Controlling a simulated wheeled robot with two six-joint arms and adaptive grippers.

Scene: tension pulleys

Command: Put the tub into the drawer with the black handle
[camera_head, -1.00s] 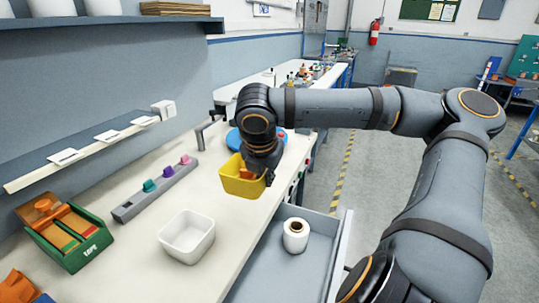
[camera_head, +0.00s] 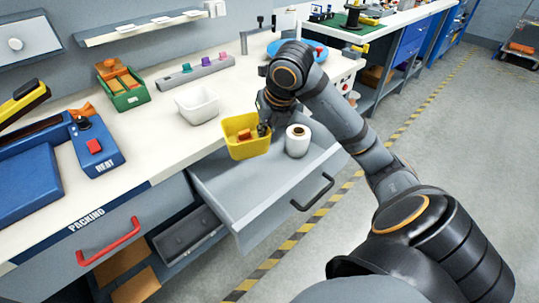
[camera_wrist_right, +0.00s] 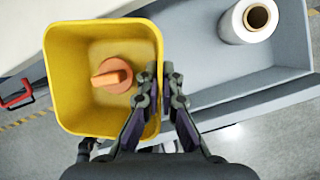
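The yellow tub (camera_head: 236,149) hangs over the back left part of the open drawer (camera_head: 237,193) with the black handle (camera_head: 313,192). An orange knob-like piece (camera_wrist_right: 112,75) lies inside the tub. My right gripper (camera_head: 264,128) is shut on the tub's right wall; in the wrist view its fingers (camera_wrist_right: 162,85) straddle that wall. The tub looks upright, above the drawer floor; the exact gap is hard to judge. A white roll (camera_head: 297,141) stands in the drawer, right of the tub. My left gripper is not in view.
A white tub (camera_head: 198,105) stands on the bench near the drawer. A green box (camera_head: 122,91) and a grey rail with coloured knobs (camera_head: 196,71) sit behind. A drawer with a red handle (camera_head: 108,243) is at left. The drawer's front right area is free.

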